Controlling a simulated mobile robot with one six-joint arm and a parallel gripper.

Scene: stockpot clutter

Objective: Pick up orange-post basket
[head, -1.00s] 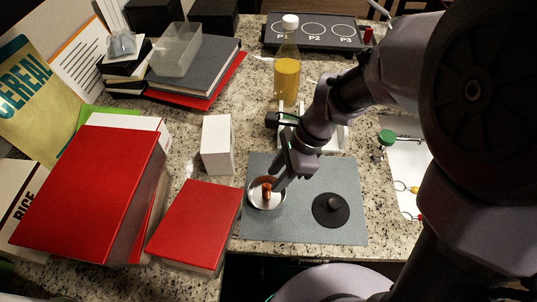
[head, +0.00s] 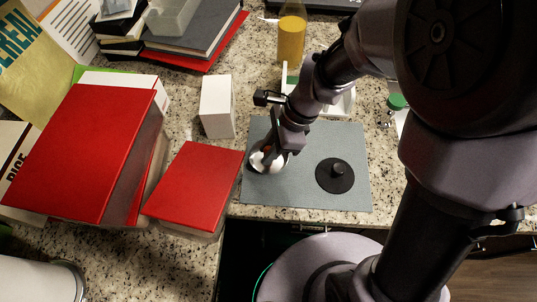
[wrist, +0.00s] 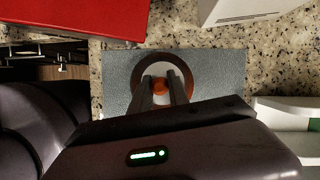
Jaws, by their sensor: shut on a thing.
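The orange-post basket is a small round pale bowl (head: 256,163) over the left part of the grey mat (head: 290,197). Its orange post (wrist: 160,85) stands in the middle, seen from above in the wrist view inside a round rim. My gripper (head: 269,153) reaches down over the bowl and is shut on the post, with one finger on each side. In the head view, the gripper hides part of the bowl. I cannot tell whether the bowl touches the mat.
A black lid with a knob (head: 336,175) lies on the mat to the right. A red book (head: 195,183) and a white box (head: 217,105) stand to the left. A juice bottle (head: 291,38) stands behind. The mat's front strip is clear.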

